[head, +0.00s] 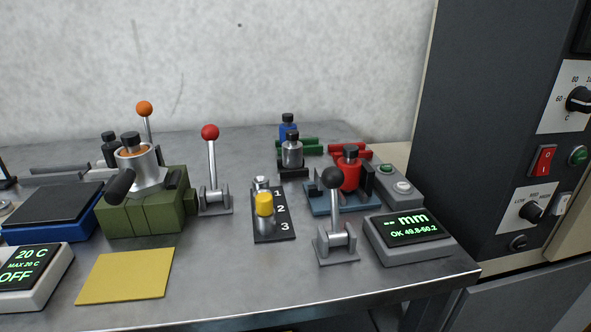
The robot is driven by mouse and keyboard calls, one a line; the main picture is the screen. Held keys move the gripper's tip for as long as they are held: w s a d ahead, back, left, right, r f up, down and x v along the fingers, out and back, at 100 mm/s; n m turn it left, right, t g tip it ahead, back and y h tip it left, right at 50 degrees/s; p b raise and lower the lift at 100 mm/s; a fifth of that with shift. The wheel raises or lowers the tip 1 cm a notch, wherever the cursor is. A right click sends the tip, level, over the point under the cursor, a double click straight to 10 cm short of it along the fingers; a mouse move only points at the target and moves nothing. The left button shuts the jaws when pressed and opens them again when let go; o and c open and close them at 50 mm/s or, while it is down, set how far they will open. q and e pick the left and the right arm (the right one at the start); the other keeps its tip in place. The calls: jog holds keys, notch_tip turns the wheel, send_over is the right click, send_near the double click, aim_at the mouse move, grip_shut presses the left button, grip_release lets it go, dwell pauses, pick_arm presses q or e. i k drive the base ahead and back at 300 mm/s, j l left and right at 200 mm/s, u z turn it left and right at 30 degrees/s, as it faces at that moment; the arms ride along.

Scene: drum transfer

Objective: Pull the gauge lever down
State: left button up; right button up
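A lever with a black ball knob (333,178) stands upright on a grey metal bracket at the front right of the bench. Beside it on the right is a grey readout box (412,233) showing "-- mm" and "OK 49.8-50.2". Behind the lever, a blue gauge fixture (325,204) bears a red drum (350,174) with a black cap, which stands upright between dark jaws. Neither of my grippers shows in the head view.
A red-knobbed lever (210,132) and an orange-knobbed lever (145,108) stand upright further left. A numbered selector (272,226) with a yellow top is left of the black-knobbed lever.

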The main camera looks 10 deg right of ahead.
aim_at(332, 179)
jog(key=k+l+u, duration=0.1)
jog(key=l, duration=0.25)
jog(key=k+l+u, duration=0.1)
jog(key=l, duration=0.2)
jog(key=k+l+u, duration=0.1)
jog(key=l, duration=0.25)
jog(key=k+l+u, duration=0.15)
jog(key=l, duration=0.15)
